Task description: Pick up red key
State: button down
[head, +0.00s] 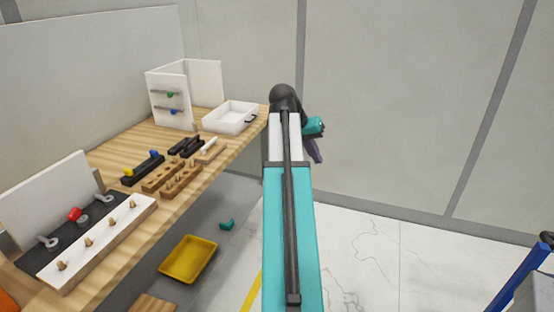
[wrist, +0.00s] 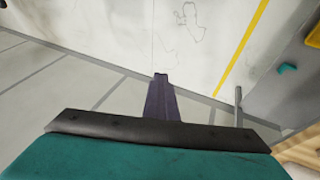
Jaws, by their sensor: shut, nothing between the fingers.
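A red-headed piece, which looks like the red key (head: 75,214), sits on a black strip at the near left of the workbench, between two grey ring-shaped pieces. Its lower part is hard to make out. My gripper (head: 318,158) hangs off the bench's right side, far from the red piece, partly hidden behind my arm. In the wrist view my gripper (wrist: 161,78) shows its dark purple fingers together, with nothing between them. The red piece is not in the wrist view.
A white block with brass pegs (head: 108,240) lies in front of the black strip. Wooden blocks (head: 163,175) and a white tray (head: 230,117) stand farther back. A yellow bin (head: 188,259) and a teal piece (head: 227,224) are on the floor. Floor at right is mostly clear.

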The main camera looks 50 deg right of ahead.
jog(key=s+d+m+g, duration=0.1)
jog(key=s+d, duration=0.1)
jog(key=s, duration=0.4)
jog(key=shift+d+r+m, duration=0.3)
jog(key=shift+d, duration=0.1)
